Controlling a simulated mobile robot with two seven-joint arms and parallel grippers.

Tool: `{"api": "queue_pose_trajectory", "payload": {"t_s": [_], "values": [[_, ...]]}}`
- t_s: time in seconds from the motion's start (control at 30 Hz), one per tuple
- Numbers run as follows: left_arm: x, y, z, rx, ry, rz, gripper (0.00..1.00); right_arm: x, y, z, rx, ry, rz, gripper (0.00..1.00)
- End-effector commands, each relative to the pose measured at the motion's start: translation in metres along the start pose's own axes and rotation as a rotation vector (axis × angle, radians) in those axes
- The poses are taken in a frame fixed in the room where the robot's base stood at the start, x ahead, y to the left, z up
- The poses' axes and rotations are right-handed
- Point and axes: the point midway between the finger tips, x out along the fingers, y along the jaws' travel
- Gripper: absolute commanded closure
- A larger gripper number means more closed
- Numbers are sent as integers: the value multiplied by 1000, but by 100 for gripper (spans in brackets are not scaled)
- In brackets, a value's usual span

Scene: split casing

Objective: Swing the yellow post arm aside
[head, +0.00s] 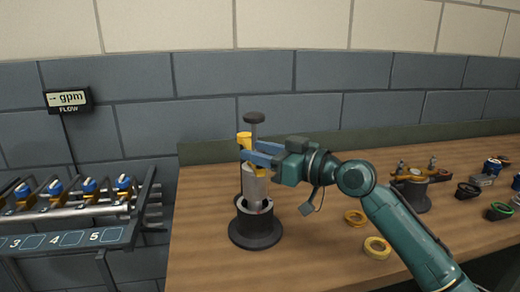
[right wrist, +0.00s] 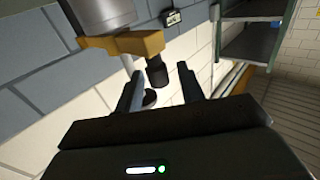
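The yellow post arm (head: 244,140) sits at the top of a silver cylinder (head: 255,188), which stands upright in a dark round base (head: 256,228). A grey post with a dark knob (head: 255,117) rises behind it. My right gripper (head: 246,151) reaches in from the right, its blue fingers beside the yellow arm. In the right wrist view the fingers (right wrist: 157,82) are apart. The yellow arm (right wrist: 125,42) lies ahead of them, its dark end piece (right wrist: 156,72) showing in the gap between the fingers. I cannot tell whether they touch it. My left gripper is not in view.
Several small fittings stand farther right, with another dark fixture (head: 412,192). A rack with blue-capped valves (head: 70,210) is at the left. The bench left of the base is clear.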

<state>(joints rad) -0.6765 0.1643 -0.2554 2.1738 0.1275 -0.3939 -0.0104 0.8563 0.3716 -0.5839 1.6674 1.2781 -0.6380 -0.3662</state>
Motion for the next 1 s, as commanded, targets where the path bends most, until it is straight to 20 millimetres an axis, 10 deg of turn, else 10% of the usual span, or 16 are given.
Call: {"api": "queue_pose_trajectory", "payload": {"t_s": [0.3, 0.77, 1.0], "values": [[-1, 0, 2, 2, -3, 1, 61, 2, 0, 0, 0, 0, 0, 62], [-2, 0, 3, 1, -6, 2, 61, 2, 0, 0, 0, 0, 0, 100], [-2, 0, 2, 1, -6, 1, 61, 2, 0, 0, 0, 0, 0, 100]]}}
